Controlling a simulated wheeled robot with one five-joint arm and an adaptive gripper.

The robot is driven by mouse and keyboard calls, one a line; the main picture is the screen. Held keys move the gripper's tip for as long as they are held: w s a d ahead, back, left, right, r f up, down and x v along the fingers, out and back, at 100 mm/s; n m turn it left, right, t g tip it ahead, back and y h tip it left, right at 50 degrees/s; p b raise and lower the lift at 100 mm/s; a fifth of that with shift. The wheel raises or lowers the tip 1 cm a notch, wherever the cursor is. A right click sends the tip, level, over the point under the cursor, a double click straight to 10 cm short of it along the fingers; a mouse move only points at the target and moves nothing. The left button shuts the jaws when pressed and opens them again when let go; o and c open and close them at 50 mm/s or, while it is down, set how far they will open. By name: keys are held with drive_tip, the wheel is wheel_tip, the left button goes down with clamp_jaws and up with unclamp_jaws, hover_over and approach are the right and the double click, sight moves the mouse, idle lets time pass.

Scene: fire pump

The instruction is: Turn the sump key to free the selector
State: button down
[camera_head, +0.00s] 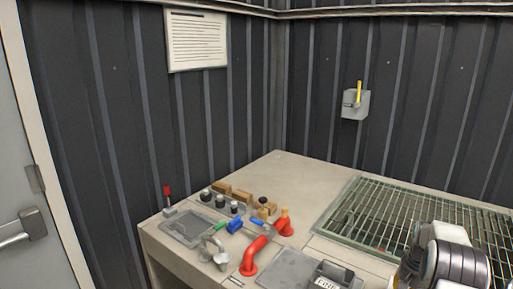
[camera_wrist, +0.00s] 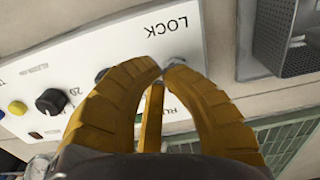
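In the wrist view, my gripper (camera_wrist: 168,72) has two ribbed yellow fingers curving in from both sides, their tips close together over a white panel (camera_wrist: 215,22) marked LOCK. A small grey metal part (camera_wrist: 178,62) shows at the fingertips; the fingers hide most of it, and I cannot tell whether they grip it. A slim yellow bar (camera_wrist: 152,118) stands between the fingers; I cannot tell if it is a key or part of my gripper. The head view shows my arm at the lower right, but not the fingers.
The panel also carries a black knob (camera_wrist: 50,102) and a yellow button (camera_wrist: 17,108). A grey mesh-sided box (camera_wrist: 285,35) is at the upper right. The head view shows a bench with a red pipe (camera_head: 258,250), a grating (camera_head: 400,215) and a wall box (camera_head: 355,104) with a yellow handle.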

drive_tip(key=shift+r+p, duration=1.1)
drive_tip(key=shift+r, duration=0.85)
